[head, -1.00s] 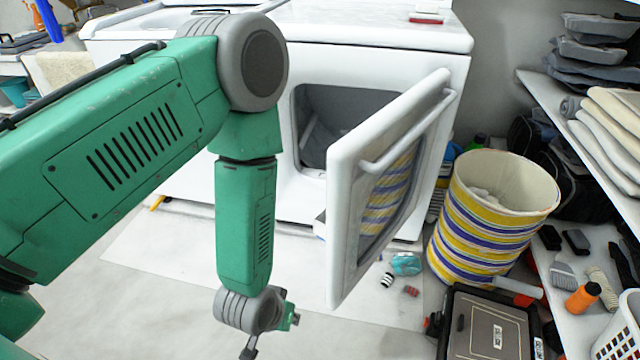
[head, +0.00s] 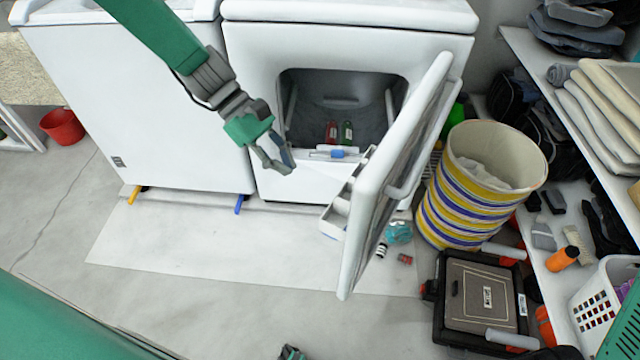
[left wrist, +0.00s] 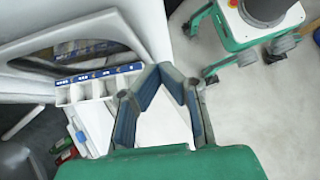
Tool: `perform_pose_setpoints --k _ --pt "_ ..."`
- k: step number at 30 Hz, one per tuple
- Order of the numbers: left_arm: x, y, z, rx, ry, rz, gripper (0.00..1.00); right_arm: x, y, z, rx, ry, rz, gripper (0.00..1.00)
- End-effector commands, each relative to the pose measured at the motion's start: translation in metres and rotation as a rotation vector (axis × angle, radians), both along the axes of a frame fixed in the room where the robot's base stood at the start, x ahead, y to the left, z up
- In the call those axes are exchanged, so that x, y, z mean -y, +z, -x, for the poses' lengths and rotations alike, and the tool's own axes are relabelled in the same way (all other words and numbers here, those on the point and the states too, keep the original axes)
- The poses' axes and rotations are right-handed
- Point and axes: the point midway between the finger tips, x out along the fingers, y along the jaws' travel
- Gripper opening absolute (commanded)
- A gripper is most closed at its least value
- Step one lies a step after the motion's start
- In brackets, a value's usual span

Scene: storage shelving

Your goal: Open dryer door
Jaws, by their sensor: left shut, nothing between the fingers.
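The white dryer (head: 350,35) stands at the back with its front opening (head: 345,95) uncovered. Its door (head: 400,170) stands swung wide open to the right, with a bar handle on its outer face. My left gripper (head: 283,168) is shut and empty in front of the opening's lower left edge, apart from the door. In the left wrist view the closed fingers (left wrist: 165,70) show beside a white compartment tray (left wrist: 95,90) with blue labels. A small dark-green part (head: 292,352) at the bottom edge may be my right gripper; it is mostly cut off.
Red and green items (head: 340,131) lie inside the opening. A striped basket (head: 470,190) stands right of the door, with a black case (head: 487,292) before it. A laden shelf (head: 555,120) runs along the right. A white appliance (head: 130,110) stands left. The floor in front is mostly clear.

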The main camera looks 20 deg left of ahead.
Motion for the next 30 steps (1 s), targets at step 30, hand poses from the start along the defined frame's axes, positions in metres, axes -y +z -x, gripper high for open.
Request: perform_pose_setpoints --k 30 --pt "0.108 -0.069 0.019 -0.003 -0.003 0.007 0.0 0.001 -0.028 0.0 -0.001 -0.001 0.001 0.4"
